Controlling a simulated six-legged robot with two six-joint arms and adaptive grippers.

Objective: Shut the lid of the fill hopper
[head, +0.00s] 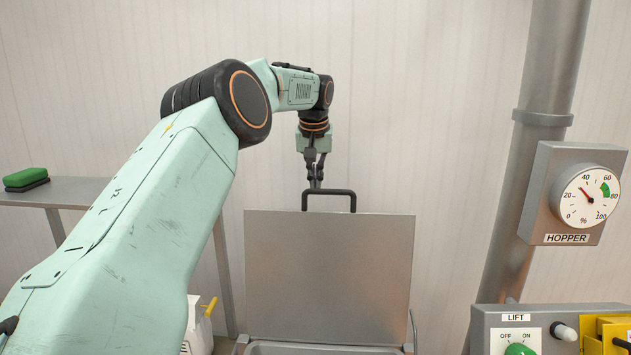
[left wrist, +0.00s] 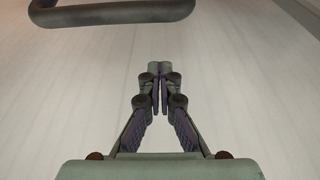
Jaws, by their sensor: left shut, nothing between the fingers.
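The grey metal lid (head: 330,265) of the fill hopper stands open and upright in the head view. A dark bar handle (head: 329,193) sits on its top edge. The hopper's rim (head: 320,349) shows below the lid at the bottom of the picture. My left gripper (head: 315,184) points down at the handle's top bar, with its fingers together. In the left wrist view the fingertips (left wrist: 159,68) are closed and empty, and the handle (left wrist: 115,13) shows beyond them at the top, apart from them in the picture. Whether they touch cannot be told. My right gripper is not in view.
A hopper gauge (head: 585,195) is mounted by a thick metal pipe (head: 535,150) on the right. A lift control box (head: 540,318) stands at lower right. A side table (head: 75,191) with a green-topped block (head: 25,178) is at left.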

